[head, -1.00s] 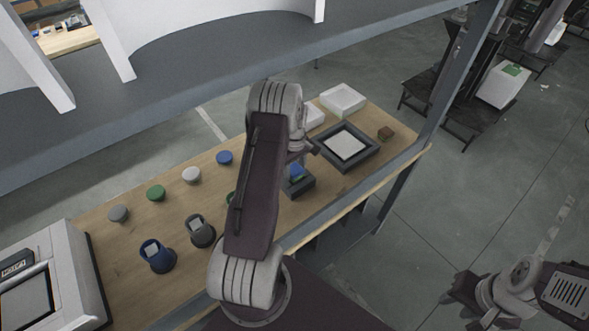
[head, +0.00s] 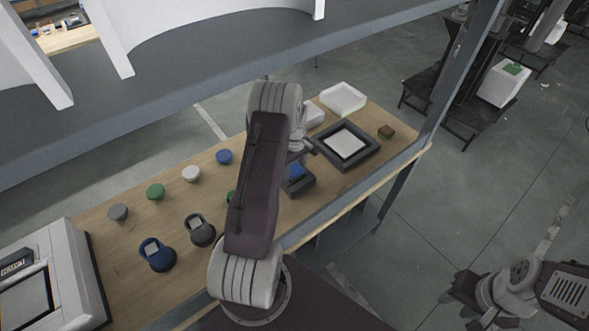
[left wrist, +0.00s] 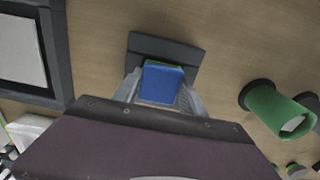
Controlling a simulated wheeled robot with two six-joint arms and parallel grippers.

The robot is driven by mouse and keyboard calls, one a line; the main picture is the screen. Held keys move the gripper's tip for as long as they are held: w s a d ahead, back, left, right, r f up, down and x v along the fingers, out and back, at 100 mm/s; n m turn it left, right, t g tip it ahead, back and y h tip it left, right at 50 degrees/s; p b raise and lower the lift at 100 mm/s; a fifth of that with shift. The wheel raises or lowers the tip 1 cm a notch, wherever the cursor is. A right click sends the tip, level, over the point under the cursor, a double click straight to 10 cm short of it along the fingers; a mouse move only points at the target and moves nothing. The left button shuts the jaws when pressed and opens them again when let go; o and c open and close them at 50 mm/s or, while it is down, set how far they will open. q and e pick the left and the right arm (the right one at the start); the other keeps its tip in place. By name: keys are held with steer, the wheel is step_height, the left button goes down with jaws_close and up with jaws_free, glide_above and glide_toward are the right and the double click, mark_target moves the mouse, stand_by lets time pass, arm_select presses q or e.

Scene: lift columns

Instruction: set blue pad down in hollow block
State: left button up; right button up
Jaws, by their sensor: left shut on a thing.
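The blue pad (left wrist: 163,82) is between the fingers of my left gripper (left wrist: 160,92), which is shut on it. A thin green edge shows along the pad's far side. The dark grey hollow block (left wrist: 185,54) lies just beyond and under the pad in the left wrist view; the pad hides its opening. In the head view the blue pad (head: 296,170) shows at the block (head: 300,188), partly behind my left arm. I cannot tell whether the pad is inside or just above the block. My right gripper (head: 458,298) is off to the lower right, away from the table.
Several round caps and cup-like holders (head: 157,256) stand left. A green cylinder (left wrist: 268,106) is near the gripper.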

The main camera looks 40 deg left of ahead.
arm_select(q)
steer(key=o, duration=1.4)
step_height(320, 180, up, 7)
steer(key=p, duration=0.5)
steer(key=shift+r+p, duration=0.1)
steer(key=shift+p, duration=0.25)
